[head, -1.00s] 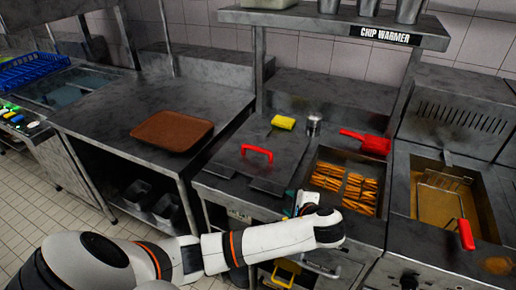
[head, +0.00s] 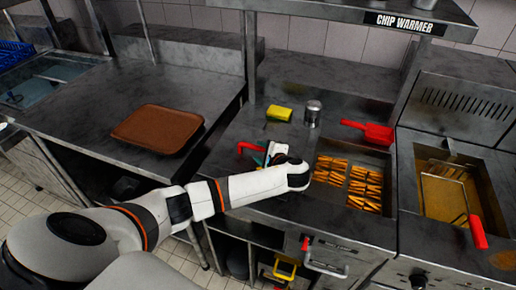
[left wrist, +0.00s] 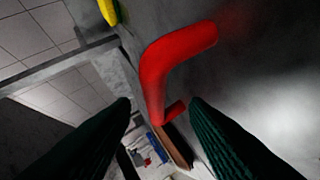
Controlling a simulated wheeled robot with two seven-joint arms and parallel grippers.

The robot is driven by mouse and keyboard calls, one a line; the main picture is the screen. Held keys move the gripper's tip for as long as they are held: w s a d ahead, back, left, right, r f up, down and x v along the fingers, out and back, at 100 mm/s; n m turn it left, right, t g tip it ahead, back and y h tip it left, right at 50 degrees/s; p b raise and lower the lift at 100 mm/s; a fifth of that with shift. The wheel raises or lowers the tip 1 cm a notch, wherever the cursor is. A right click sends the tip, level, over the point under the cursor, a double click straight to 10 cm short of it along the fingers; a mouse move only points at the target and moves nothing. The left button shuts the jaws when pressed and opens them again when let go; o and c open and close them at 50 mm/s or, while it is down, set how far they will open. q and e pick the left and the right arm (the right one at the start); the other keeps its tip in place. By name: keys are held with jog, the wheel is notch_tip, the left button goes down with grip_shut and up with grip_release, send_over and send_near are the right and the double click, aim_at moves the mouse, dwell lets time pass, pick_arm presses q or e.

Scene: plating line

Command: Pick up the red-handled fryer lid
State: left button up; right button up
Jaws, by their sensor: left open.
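The fryer lid is a dark metal plate with a red bar handle (head: 248,147), lying on the counter left of the chip bay. My left gripper (head: 268,153) is open, low over the lid just right of the handle, and hides part of it. In the left wrist view the red handle (left wrist: 165,70) looms large and bent, ahead of the two dark green ribbed fingers (left wrist: 160,108). Its lower end shows in the gap between the fingertips. I see no grip on it. My right gripper is not in view.
A yellow sponge (head: 279,113) and a metal shaker (head: 313,113) stand behind the lid. A red scoop (head: 368,132) lies behind the chips (head: 348,182). A fryer basket with a red handle (head: 478,232) is at the right. A brown tray (head: 157,128) lies on the left table.

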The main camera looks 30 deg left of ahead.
aim_at(257, 149)
pick_arm(q)
jog(key=p+x, duration=0.1)
jog(key=x, duration=0.2)
jog(key=shift+w+a+r, duration=0.1)
jog(key=shift+w+a, duration=0.1)
jog(key=shift+w, duration=0.05)
jog(key=shift+w+a, duration=0.15)
jog(key=shift+a, duration=0.1)
jog(key=shift+f, duration=0.25)
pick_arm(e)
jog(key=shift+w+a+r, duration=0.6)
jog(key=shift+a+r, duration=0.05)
pick_arm(q)
grip_shut()
jog(key=shift+w+a+r, duration=0.1)
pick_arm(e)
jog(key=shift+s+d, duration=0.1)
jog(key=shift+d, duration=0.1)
